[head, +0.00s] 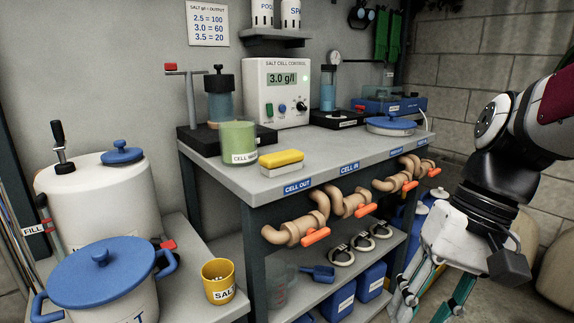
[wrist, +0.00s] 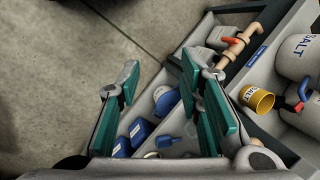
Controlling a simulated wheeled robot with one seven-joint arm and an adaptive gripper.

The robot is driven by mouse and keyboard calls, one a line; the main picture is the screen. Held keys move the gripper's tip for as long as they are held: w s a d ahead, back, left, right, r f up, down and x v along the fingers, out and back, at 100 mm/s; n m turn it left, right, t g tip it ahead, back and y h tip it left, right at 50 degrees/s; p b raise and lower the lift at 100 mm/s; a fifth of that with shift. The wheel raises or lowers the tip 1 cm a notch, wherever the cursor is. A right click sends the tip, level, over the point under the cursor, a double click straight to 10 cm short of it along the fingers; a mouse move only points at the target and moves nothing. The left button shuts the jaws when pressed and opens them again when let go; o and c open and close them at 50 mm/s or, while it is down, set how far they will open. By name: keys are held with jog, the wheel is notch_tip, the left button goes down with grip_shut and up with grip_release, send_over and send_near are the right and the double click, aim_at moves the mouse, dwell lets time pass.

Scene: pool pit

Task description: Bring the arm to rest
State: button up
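My gripper (head: 432,290) hangs at the right of the head view, in front of the right end of the bench, pointing down. In the wrist view its two teal-padded fingers (wrist: 165,105) stand well apart. Nothing is held between them; the lower shelf and the floor show through the gap. The fingertips run off the bottom of the head view. My gripper is apart from the bench (head: 225,176) and the pipes.
Beige pipes with orange valve handles (head: 372,210) stick out along the bench front. Blue containers (head: 340,303) and a blue scoop (head: 318,273) sit on the lower shelf. A yellow salt cup (head: 219,285) and lidded white tank (head: 97,210) stand at left. Floor is open in the wrist view's left.

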jog(key=s+d+f+n+t+h, duration=0.15)
jog(key=s+h, duration=0.25)
jog(key=s, duration=1.1)
notch_tip(320, 180, up, 34)
jog(key=d+t+p, duration=0.1)
jog(key=t+p, duration=0.3)
jog(key=p, duration=2.8)
jog(key=shift+w+r+p, duration=0.2)
jog(key=shift+w+p, duration=0.1)
jog(key=shift+p, duration=0.1)
jog(key=shift+d+n, duration=0.1)
jog(key=shift+n, duration=0.15)
